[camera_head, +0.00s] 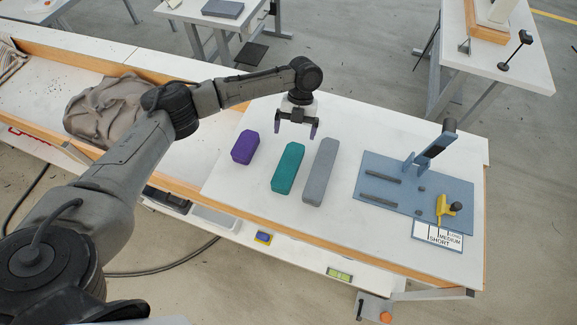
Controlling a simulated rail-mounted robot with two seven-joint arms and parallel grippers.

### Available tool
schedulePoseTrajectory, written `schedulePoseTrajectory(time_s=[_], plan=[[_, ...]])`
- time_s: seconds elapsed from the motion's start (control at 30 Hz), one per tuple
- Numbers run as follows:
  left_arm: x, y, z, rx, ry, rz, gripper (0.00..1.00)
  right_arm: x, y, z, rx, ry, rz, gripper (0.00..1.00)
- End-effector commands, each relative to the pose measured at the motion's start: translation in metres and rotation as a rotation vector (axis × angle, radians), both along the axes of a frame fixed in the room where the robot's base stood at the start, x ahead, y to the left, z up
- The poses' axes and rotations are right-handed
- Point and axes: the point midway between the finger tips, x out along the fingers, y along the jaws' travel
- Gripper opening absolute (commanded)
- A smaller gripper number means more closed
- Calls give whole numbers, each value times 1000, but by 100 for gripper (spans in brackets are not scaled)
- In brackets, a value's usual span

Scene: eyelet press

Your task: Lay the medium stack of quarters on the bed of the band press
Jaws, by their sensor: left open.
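Three block-shaped stacks lie in a row on the white table: a short purple one (244,148), a medium-length teal one (288,168) and a long grey one (321,172). By length, the teal one is the medium stack. The band press has a flat blue bed (400,200) to the right of the stacks, with dark bars lying on it and an upright arm at its back. My left gripper (296,129) is open and empty, fingers pointing down, above and just behind the teal stack. My right gripper is not in view.
A yellow clamp-like part (447,209) stands at the bed's right side. A card with the words medium and short (438,237) lies at the bed's front edge. A crumpled grey-brown bundle (110,108) lies in the wood-edged trough at left.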

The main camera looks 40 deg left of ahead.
Motion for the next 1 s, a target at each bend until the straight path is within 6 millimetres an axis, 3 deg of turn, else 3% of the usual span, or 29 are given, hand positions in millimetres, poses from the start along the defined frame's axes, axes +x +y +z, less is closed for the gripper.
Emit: schedulePoseTrajectory(time_s=[0.27, 0.7, 1.0], plan=[[-2, -1, -6, -69, -27, -183, 98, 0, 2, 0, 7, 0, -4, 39], [-26, -10, -67, -73, -28, -191, 98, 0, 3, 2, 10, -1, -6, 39], [-32, -12, -83, -72, -29, -190, 98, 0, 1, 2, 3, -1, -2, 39]])
